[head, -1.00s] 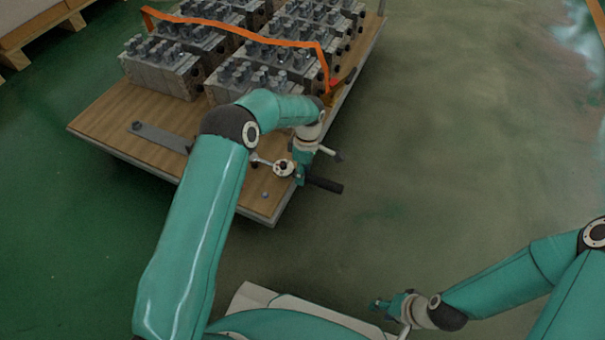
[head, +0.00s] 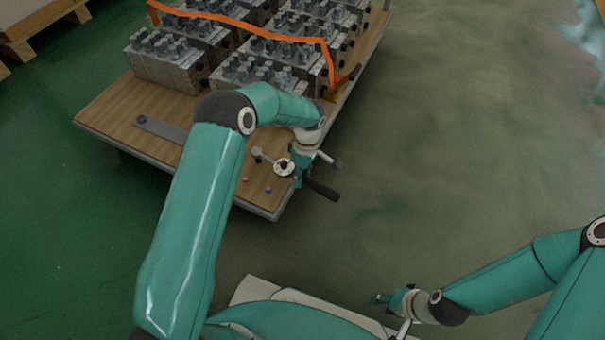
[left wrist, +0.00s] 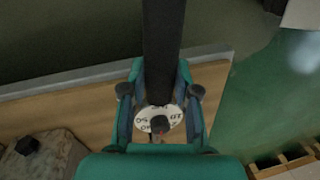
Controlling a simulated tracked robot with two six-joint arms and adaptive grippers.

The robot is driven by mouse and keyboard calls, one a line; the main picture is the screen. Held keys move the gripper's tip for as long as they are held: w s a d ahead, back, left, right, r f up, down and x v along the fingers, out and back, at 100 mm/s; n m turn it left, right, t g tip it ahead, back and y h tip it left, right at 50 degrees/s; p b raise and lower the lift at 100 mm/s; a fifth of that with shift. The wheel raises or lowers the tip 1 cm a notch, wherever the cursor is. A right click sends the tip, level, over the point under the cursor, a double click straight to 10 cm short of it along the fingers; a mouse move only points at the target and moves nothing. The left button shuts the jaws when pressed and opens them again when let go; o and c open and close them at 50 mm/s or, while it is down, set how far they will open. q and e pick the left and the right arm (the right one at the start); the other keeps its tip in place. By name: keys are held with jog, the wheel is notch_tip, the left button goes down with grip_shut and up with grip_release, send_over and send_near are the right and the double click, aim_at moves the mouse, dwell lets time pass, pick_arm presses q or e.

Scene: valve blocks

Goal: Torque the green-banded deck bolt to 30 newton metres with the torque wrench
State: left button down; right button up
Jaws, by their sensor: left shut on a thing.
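The torque wrench has a black handle (head: 322,189), a round white dial (head: 284,167) and a grey head (head: 257,154) over the wooden deck. My left gripper (head: 298,176) is shut on the wrench between dial and grip. In the left wrist view its fingers (left wrist: 160,100) close around the black handle (left wrist: 163,45), with the numbered dial (left wrist: 158,125) between them. Two small deck bolts, one reddish (head: 246,179) and one bluish (head: 268,189), stand near the deck's front edge. No green band can be made out; whatever is under the wrench head is hidden. My right gripper (head: 381,299) is at lower right, away from the deck, its fingers too small to judge.
Valve blocks (head: 165,62) stand in rows on the deck (head: 108,105), with an orange strap (head: 250,30) across them. A flat grey bar (head: 160,130) lies on the deck at left. The floor to the right is clear.

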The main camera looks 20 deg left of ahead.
pick_arm(q)
jog(key=shift+s+a+m, duration=0.2)
jog(key=shift+s+m, duration=0.25)
jog(key=shift+s, duration=0.15)
jog(key=shift+s+a+m, duration=0.2)
jog(key=shift+s+m, duration=0.25)
jog(key=shift+s, duration=0.15)
jog(key=shift+s, duration=0.1)
jog(key=shift+s+a+m+y, duration=0.15)
jog(key=shift+s+a+m, duration=0.2)
jog(key=shift+s+m, duration=0.2)
jog(key=shift+s+a+m+y, duration=0.15)
jog(key=shift+s+a+m, duration=0.15)
jog(key=shift+s+m, duration=0.2)
jog(key=shift+s, duration=0.15)
jog(key=shift+s+a+m+t, duration=0.3)
jog(key=shift+s+a+m, duration=0.5)
jog(key=shift+s, duration=0.2)
